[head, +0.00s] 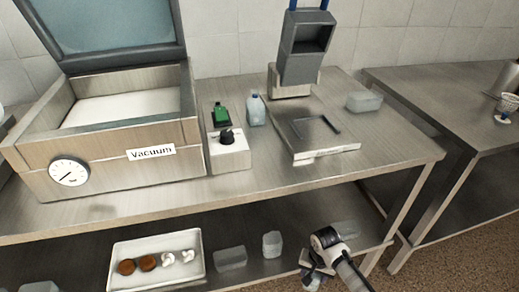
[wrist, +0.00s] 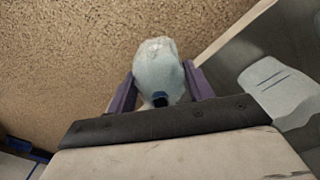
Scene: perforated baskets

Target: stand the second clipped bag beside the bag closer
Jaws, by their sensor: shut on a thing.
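My gripper (wrist: 160,88) is shut on a pale blue translucent bag with a dark blue clip (wrist: 155,65), held between its two purple fingers. In the head view, my gripper (head: 314,266) is low, by the lower shelf's right front. The held bag is hard to make out there. Another pale bag with a blue top (head: 256,110) stands upright on the steel table, between the vacuum machine and the upright grey device. That grey device with blue handles and a dark opening (head: 306,48), seemingly the bag closer, stands at the table's back on a pale base.
A vacuum machine (head: 150,135) with its lid up fills the table's left. A switch box (head: 229,155), a flat plate (head: 325,150) and a translucent block (head: 364,102) occupy the table (head: 400,150). The lower shelf holds a white tray (head: 118,262) and pale blocks (head: 231,260).

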